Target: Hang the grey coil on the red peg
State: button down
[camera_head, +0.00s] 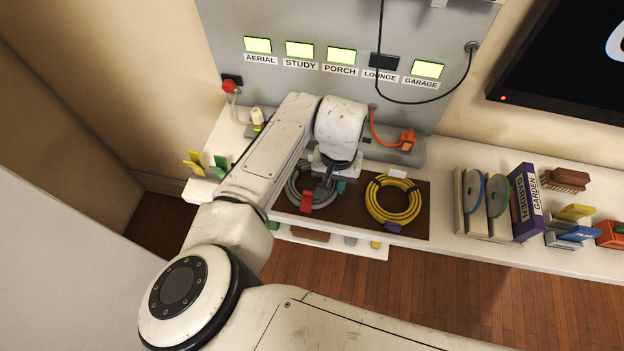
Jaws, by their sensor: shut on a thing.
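The grey coil (292,190) lies at the left end of a dark brown mat (344,215) on the white shelf, with a red tag (306,201) at its front. My gripper (328,182) points down at the coil's right side and is shut on it. My wrist hides the fingertips and part of the coil's back. It is not clear whether the coil is lifted off the mat. I cannot make out a red peg for certain. A red piece (230,87) sits on the wall panel at the upper left, with a pale cable below it.
A yellow coil (372,207) with a purple tag lies right of my gripper. An orange plug (407,138) and cable are behind it. Discs and a purple GARDEN box (525,200) stand at the right. Yellow and green pieces (219,164) stand at the left. A black cable hangs above.

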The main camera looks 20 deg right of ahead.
jog(key=shift+r+p, duration=0.7)
jog(key=shift+r+p, duration=1.4)
jog(key=shift+r, duration=0.15)
jog(key=shift+r+p, duration=0.65)
jog(key=shift+r, duration=0.65)
